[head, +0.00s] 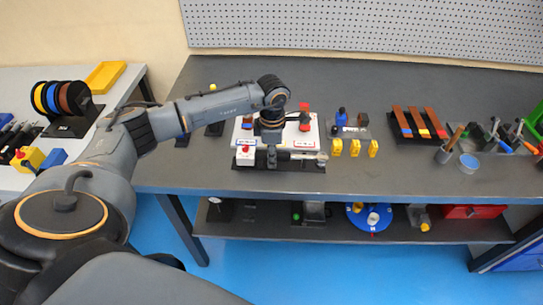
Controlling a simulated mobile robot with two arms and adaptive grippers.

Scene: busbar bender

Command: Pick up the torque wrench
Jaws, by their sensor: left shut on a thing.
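The torque wrench (300,156) lies roughly level along the front edge of the workbench, with a dark handle and a lighter end at the right. A dark holder (300,168) is under or just behind it. My left gripper (271,160) reaches down from above and is shut on the wrench's dark handle. The gripper hides part of the handle. I cannot tell whether the wrench touches the holder. My right gripper is not in view.
A white panel (310,130) with red parts stands right behind the wrench. Yellow blocks (355,148) stand to its right, then copper bars (418,123) and a tool cup (444,155). Cable spools (62,98) are on the left table. The bench's back is mostly clear.

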